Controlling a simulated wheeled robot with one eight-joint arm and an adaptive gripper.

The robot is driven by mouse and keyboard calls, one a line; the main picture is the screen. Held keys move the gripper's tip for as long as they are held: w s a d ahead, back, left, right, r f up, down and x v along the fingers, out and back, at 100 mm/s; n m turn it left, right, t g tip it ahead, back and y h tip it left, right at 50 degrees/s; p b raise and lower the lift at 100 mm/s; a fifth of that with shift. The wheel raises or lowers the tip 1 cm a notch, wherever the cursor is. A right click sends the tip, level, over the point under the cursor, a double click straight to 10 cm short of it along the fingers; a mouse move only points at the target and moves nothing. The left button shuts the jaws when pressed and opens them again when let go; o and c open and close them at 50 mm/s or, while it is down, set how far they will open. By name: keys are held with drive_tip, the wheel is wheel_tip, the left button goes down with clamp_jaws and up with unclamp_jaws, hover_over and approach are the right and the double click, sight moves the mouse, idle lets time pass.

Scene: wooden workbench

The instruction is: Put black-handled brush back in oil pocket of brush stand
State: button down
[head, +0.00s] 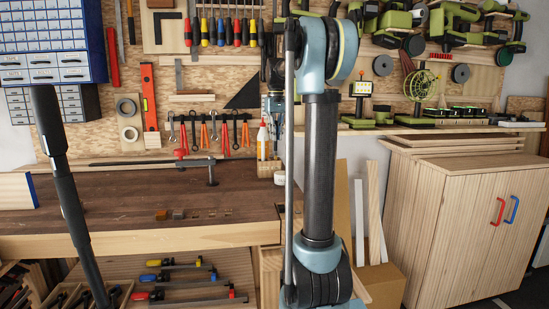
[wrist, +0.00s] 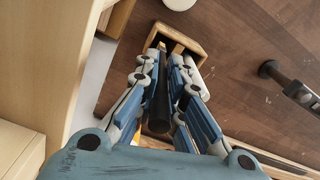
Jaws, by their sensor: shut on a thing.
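My gripper (wrist: 160,105) is shut on the black-handled brush (wrist: 161,100) in the wrist view, its fingers on both sides of the dark handle. The wooden brush stand (wrist: 190,43) shows just beyond the fingertips, with dark open pockets. The brush's far end overlaps the stand in this view; I cannot tell whether it is inside a pocket or above it. In the head view the stand (head: 266,169) is at the right end of the bench, with my gripper (head: 274,135) over it, partly hidden by my arm.
A bar clamp (head: 212,172) lies to the left. The dark bench top (head: 110,200) is mostly clear.

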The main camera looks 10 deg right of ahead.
sight(275, 151)
drive_tip(key=shift+a+f, duration=0.15)
drive_tip(key=shift+f, duration=3)
drive_tip(key=c, duration=1.7)
unclamp_jaws()
drive_tip(key=shift+f, duration=0.1)
wheel_tip(275, 151, up, 12)
drive_tip(key=shift+s+r, duration=0.1)
drive_tip(key=shift+r, duration=0.05)
